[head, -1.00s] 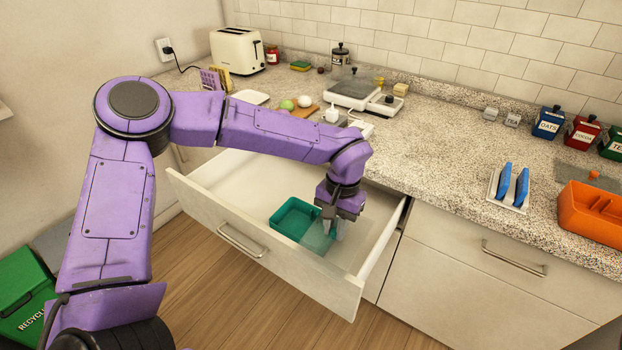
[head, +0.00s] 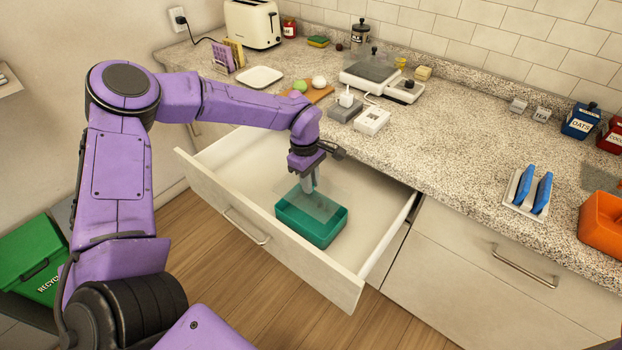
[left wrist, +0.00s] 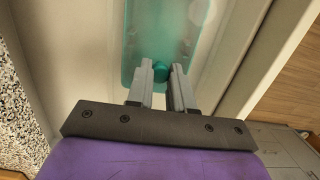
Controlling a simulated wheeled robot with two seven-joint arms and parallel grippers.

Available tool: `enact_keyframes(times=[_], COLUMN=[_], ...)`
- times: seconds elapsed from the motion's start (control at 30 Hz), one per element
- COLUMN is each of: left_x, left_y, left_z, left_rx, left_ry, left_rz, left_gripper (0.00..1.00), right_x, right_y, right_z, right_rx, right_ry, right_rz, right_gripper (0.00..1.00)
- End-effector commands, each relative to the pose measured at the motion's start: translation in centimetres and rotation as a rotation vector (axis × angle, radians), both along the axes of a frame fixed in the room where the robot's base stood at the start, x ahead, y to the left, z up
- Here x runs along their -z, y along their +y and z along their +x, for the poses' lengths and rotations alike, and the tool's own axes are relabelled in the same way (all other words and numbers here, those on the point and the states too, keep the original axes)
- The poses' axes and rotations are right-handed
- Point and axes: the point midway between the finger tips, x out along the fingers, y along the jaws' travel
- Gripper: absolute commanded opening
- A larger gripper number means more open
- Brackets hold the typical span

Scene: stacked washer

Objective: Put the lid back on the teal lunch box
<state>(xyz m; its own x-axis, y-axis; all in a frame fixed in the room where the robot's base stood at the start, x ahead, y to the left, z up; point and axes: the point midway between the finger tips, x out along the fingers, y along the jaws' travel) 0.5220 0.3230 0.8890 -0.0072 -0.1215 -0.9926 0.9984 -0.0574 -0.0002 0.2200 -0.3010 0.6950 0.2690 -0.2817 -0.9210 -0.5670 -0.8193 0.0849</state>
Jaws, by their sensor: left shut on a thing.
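The teal lunch box (head: 312,232) sits in the open drawer, open side up, and its near part shows uncovered. My left gripper (head: 310,188) is shut on the small teal knob (left wrist: 160,71) of a clear, see-through lid (head: 325,204). The lid overlaps the far part of the box in the head view, set off toward the drawer's back. Whether it touches the rim I cannot tell. In the left wrist view the lid (left wrist: 185,28) lies beyond my fingertips, with teal showing through it. My right gripper is not in view.
The white drawer (head: 365,225) has free floor around the box, with walls close on the sides.

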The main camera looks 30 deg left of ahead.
Motion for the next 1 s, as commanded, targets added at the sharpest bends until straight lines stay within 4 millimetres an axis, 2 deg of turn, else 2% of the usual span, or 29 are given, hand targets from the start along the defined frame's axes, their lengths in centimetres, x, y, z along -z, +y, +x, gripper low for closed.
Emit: enact_keyframes(times=[0.47,0.7,1.0], left_x=[4.8,6.3,6.2], left_y=[-0.1,-0.1,-0.1], left_z=[0.0,0.0,0.0], left_rx=[0.004,0.004,0.004], left_ry=[0.000,0.000,0.000], left_rz=[0.000,-0.001,-0.001], left_gripper=[0.00,0.00,0.00], right_x=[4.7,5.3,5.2], right_y=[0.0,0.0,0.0], right_z=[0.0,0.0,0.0], right_rx=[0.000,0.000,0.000], right_ry=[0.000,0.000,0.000], right_rz=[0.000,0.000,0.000], right_gripper=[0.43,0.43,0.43])
